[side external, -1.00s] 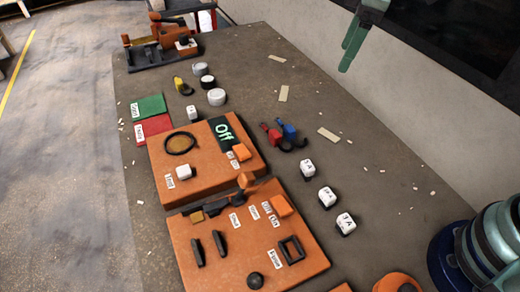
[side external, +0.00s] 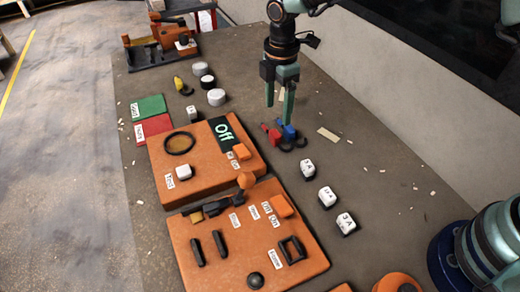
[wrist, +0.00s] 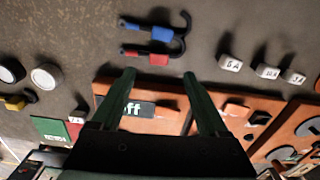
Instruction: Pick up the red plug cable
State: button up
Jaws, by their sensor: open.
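The red plug cable (side external: 272,135) lies on the grey table beside the blue plug cable (side external: 289,131). In the wrist view the red plug (wrist: 157,59) lies just beyond the fingertips, in line with the gap between them, and the blue plug (wrist: 161,34) is farther out. My gripper (side external: 278,110) is open and empty and points down over the plugs; its fingers partly hide the blue plug in the side view. Its two green fingers also show in the wrist view (wrist: 159,75). Whether the fingertips touch anything cannot be told.
An orange panel with an "Off" display (side external: 223,131) stands left of the plugs, and a second orange panel (side external: 190,270) is nearer. Several white labelled blocks (side external: 307,168) stand to the right. White and black round pieces (side external: 216,97) stand farther left. Table right of the plugs is mostly clear.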

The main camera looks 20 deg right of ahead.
aim_at(275, 133)
notch_tip(275, 133, down, 8)
jog(key=shift+w+a+r, duration=0.1)
jog(key=shift+r, duration=0.15)
grip_shut()
dwell(0.3)
